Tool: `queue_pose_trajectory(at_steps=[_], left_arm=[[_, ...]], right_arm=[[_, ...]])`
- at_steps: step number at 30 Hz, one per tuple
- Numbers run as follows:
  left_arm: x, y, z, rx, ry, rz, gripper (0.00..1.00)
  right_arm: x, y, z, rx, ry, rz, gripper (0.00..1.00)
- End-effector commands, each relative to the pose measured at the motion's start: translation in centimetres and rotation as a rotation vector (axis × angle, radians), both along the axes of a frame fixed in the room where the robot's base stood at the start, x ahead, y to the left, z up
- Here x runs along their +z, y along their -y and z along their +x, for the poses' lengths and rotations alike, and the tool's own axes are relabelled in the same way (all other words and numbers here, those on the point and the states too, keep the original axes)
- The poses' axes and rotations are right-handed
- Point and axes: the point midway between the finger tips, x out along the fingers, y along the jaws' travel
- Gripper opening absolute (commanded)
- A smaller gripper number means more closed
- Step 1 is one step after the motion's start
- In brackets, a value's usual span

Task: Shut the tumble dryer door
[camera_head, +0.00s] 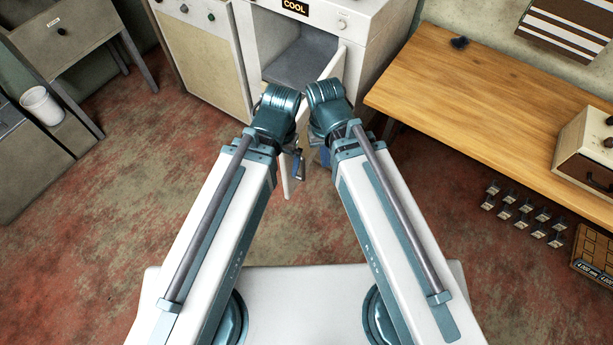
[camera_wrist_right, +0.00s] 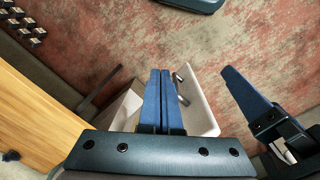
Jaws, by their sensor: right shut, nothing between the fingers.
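The tumble dryer (camera_head: 326,18) stands at the top middle of the head view, with a "COOL" sign on its front. Its door (camera_head: 334,64) stands open, swung out toward me, and my arms hide its middle. In the right wrist view the white door (camera_wrist_right: 203,105) shows with a metal handle (camera_wrist_right: 181,88) beside my right fingers. My right gripper (camera_wrist_right: 160,75) is shut and empty, close to the door; I cannot tell whether it touches. My left gripper (camera_wrist_right: 232,75) is on the other side of the door panel; its jaw state is unclear.
A beige cabinet (camera_head: 207,65) stands left of the dryer. A wooden table (camera_head: 480,85) is at the right, with a box (camera_head: 585,150) on it. A white bin (camera_head: 42,105) is at the far left. The reddish floor (camera_head: 130,170) is open at the left.

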Motion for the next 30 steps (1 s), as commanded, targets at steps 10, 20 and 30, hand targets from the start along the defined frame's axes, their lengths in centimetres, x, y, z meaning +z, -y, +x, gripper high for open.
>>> queue_pose_trajectory(at_steps=[10,20,30], left_arm=[[-3.1,0.0,0.1,0.000,0.000,0.000,1.00],[-7.5,0.0,0.1,0.000,0.000,0.000,1.00],[-11.0,0.0,0.1,0.000,0.000,0.000,1.00]], right_arm=[[-3.0,0.8,2.6,-0.374,-0.019,0.078,0.00],[-7.0,2.6,6.6,-0.962,-0.094,0.186,0.00],[-9.6,5.3,10.5,-1.567,-0.238,0.277,0.00]])
